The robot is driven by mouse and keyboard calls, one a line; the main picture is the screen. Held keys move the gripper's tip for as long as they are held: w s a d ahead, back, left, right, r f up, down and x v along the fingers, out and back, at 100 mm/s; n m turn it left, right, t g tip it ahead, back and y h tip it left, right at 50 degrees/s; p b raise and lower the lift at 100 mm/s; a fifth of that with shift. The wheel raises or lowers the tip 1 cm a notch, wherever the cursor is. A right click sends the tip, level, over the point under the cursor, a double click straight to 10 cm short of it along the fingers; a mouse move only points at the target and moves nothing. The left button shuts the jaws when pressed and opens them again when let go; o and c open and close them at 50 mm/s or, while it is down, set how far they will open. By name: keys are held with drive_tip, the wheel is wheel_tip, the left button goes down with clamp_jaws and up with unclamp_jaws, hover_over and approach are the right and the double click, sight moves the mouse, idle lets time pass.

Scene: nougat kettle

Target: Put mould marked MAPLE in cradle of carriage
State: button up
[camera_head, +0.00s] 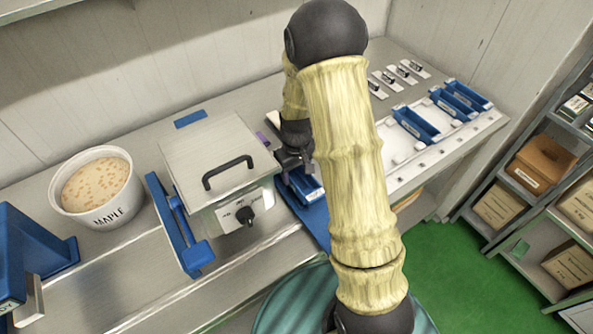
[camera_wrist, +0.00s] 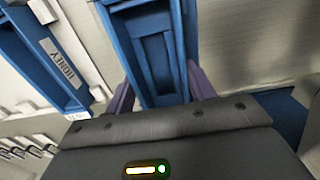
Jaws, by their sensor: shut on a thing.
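My gripper (camera_head: 291,158) reaches down just right of the metal box with a black handle (camera_head: 222,172). In the wrist view its purple fingers (camera_wrist: 162,92) are shut on a long blue mould (camera_wrist: 157,60). The held mould also shows in the head view (camera_head: 306,187), low beside the box; its pale label is too small to read. I cannot tell whether it touches what is below. A blue strip (camera_head: 318,226) lies under and in front of it, perhaps part of the carriage; no cradle is clearly visible. My arm hides part of this area.
A mould marked HONEY (camera_wrist: 62,62) is left of my gripper in the wrist view. Several blue moulds, one here (camera_head: 416,124), sit on the white rack (camera_head: 478,130). A white tub marked MAPLE (camera_head: 101,205) and a blue bracket (camera_head: 178,224) stand left.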

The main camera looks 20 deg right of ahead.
drive_tip(key=shift+w+f, duration=0.1)
drive_tip(key=shift+f, duration=0.2)
idle(0.4)
drive_tip(key=shift+a+f, duration=0.1)
drive_tip(key=shift+f, duration=0.1)
idle(0.3)
drive_tip(key=o, duration=1.7)
drive_tip(key=shift+c, duration=0.2)
